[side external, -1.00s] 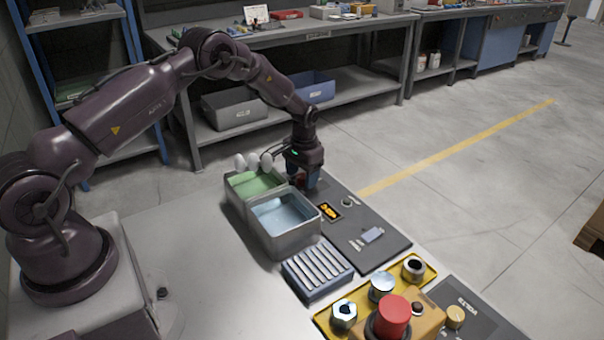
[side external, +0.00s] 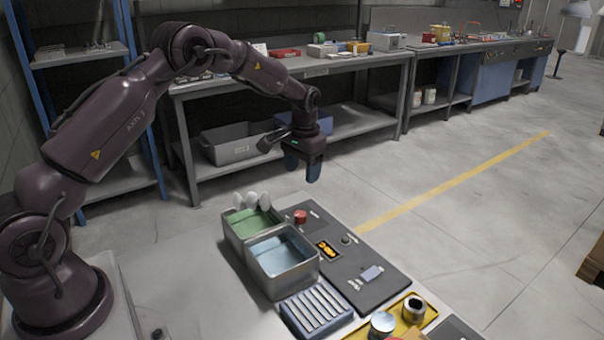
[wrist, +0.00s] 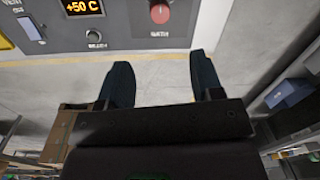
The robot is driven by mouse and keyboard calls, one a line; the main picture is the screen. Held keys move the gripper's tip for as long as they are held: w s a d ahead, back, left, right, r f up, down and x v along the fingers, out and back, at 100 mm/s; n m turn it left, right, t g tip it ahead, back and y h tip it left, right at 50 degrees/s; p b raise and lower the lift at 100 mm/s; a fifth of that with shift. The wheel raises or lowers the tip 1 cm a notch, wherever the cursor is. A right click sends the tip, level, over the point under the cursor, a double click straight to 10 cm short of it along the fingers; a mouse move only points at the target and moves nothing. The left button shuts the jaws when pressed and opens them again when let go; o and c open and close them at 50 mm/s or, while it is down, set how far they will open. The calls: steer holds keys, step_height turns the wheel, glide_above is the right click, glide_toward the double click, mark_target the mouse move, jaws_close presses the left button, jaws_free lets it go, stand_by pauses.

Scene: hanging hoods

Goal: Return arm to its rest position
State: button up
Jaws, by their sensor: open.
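My gripper (side external: 313,172) is raised in the air above and behind the control panel in the side view, pointing down and empty. In the wrist view its two dark blue fingers (wrist: 160,82) stand apart with nothing between them. A red knob (side external: 301,216) on the dark control panel (side external: 372,292) is below it and apart from it; it also shows in the wrist view (wrist: 160,13). My arm is bent in an arch from its base at the left.
A two-part metal bath with green (side external: 250,222) and blue liquid (side external: 280,254) stands beside the panel. Several white round objects (side external: 251,199) sit at its back. A slatted rack (side external: 316,309) and yellow tray (side external: 425,309) are in front. A workbench (side external: 335,67) stands behind; open floor lies right.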

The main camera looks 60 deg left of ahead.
steer(key=s+d+r+t, duration=0.2)
steer(key=s+d+r, duration=0.3)
steer(key=s, duration=0.5)
steer(key=s+d+r+m+t, duration=0.1)
steer(key=s+d+r+t, duration=0.1)
steer(key=s+d+r, duration=0.3)
steer(key=s+d+r+m+t, duration=0.1)
steer(key=s+d+r, duration=0.4)
steer(key=s+r, duration=0.5)
steer(key=s, duration=0.5)
steer(key=shift+d+t+h, duration=0.3)
steer(key=shift+t, duration=0.1)
steer(key=shift+s+r, duration=0.1)
